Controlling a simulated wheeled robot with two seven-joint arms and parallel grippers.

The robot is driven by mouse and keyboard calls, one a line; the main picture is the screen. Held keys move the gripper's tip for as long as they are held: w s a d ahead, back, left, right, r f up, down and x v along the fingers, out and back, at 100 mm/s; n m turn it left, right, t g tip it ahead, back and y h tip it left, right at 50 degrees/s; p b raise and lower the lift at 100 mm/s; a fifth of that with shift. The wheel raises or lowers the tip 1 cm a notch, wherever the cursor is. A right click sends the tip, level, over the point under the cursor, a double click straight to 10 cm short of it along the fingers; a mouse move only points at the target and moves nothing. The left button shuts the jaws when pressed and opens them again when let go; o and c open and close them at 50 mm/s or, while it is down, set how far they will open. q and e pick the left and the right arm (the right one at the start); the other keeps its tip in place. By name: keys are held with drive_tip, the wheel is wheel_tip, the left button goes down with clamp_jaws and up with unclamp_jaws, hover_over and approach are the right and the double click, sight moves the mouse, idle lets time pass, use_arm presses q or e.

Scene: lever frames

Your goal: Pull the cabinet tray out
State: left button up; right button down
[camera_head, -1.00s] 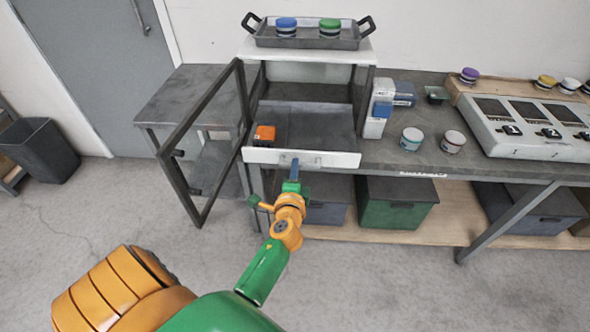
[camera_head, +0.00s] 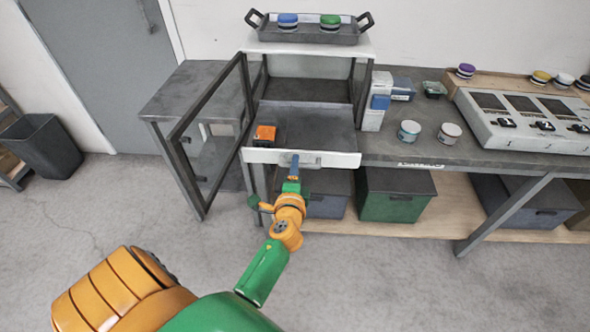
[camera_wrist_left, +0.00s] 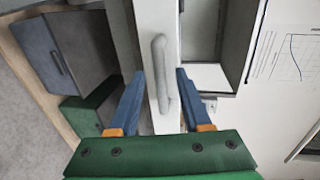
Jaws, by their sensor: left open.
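The cabinet (camera_head: 310,47) stands on the bench with its glass door (camera_head: 207,135) swung open to the left. Its grey tray (camera_head: 318,120) sticks out at the front, with a white front panel (camera_head: 335,160) and a grey bar handle. In the left wrist view, the blue fingers (camera_wrist_left: 155,98) stand open on either side of the handle (camera_wrist_left: 160,65), with gaps showing. My right gripper is out of view.
A handled tray (camera_head: 308,36) with a blue and a green round container is on the cabinet. Boxes (camera_head: 373,113), two jars (camera_head: 409,131) and a switch panel (camera_head: 525,125) stand on the right bench. Bins (camera_head: 396,200) are below. The floor in front is clear.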

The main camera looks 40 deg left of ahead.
use_arm(q)
drive_tip(key=shift+s, duration=0.1)
drive_tip(key=v, duration=0.7)
drive_tip(key=shift+f, duration=0.1)
